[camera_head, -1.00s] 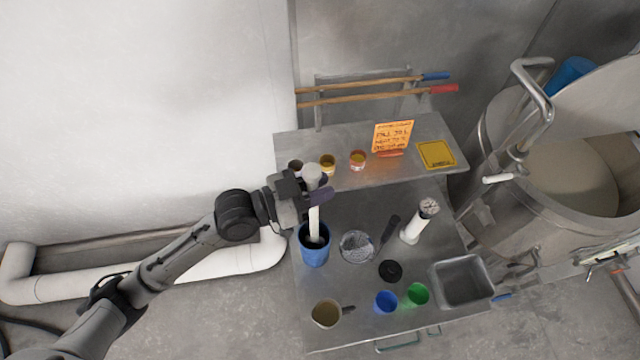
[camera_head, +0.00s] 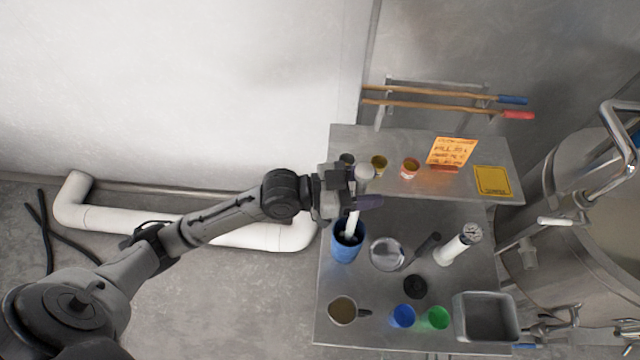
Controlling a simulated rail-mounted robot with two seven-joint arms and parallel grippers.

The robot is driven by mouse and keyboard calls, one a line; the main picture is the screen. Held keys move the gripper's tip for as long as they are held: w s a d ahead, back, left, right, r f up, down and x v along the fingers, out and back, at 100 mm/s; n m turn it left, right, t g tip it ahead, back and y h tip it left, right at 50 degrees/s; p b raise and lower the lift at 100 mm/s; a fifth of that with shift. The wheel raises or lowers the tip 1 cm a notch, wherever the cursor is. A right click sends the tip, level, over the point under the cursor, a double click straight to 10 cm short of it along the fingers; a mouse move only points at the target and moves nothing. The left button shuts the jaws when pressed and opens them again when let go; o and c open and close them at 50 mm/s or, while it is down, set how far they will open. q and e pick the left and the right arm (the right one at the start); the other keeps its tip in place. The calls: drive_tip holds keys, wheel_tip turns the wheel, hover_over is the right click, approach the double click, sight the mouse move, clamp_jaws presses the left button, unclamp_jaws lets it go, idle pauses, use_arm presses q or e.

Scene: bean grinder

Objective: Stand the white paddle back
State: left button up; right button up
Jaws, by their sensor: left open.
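The white paddle (camera_head: 351,224) has its lower end in the blue container (camera_head: 347,250) on the steel table. It leans slightly, its upper end to the right, and a pale round knob (camera_head: 365,173) shows at its top. My left gripper (camera_head: 358,192) is open at the paddle's upper part, with a dark finger across it. The gripper hides part of the shaft, and I cannot tell whether a finger touches it. My right gripper is not in view.
Near the container are a round glass-like dish (camera_head: 387,253), a white cylinder with a gauge (camera_head: 458,244), a beige cup (camera_head: 342,311), blue and green cups, and a steel tray (camera_head: 486,317). Small jars and an orange note (camera_head: 452,151) occupy the rear shelf. A large vat stands right.

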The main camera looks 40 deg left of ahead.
use_arm(q)
drive_tip(key=b+v, duration=0.2)
drive_tip(key=v, duration=1.1)
drive_tip(key=shift+s+a+b, duration=0.2)
drive_tip(key=shift+a+b, duration=0.05)
drive_tip(key=shift+b, duration=0.1)
